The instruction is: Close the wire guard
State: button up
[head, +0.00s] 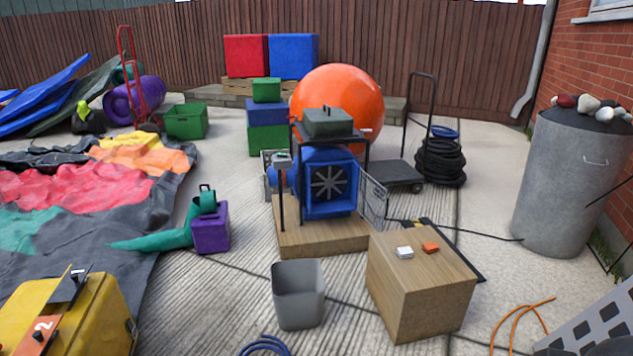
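A blue blower (318,200) with a round dark fan opening stands on a wooden platform (300,238) inside a dark frame. The wire guard (374,201) is a grey mesh panel at the right side of the blower. It stands swung out from the frame, so the front of the fan is uncovered. A grey-green box (327,122) sits on top of the frame. My gripper is not in view.
A wooden block (420,300) with a white and an orange item on top stands in front, beside a grey bin (298,298). A purple box (211,229) is at left. A metal drum (572,180) stands at right. A cable crosses the paving right of the platform.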

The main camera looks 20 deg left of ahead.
aim_at(374, 201)
jog(key=u, duration=0.45)
jog(key=i, duration=2)
jog(key=z, duration=0.6)
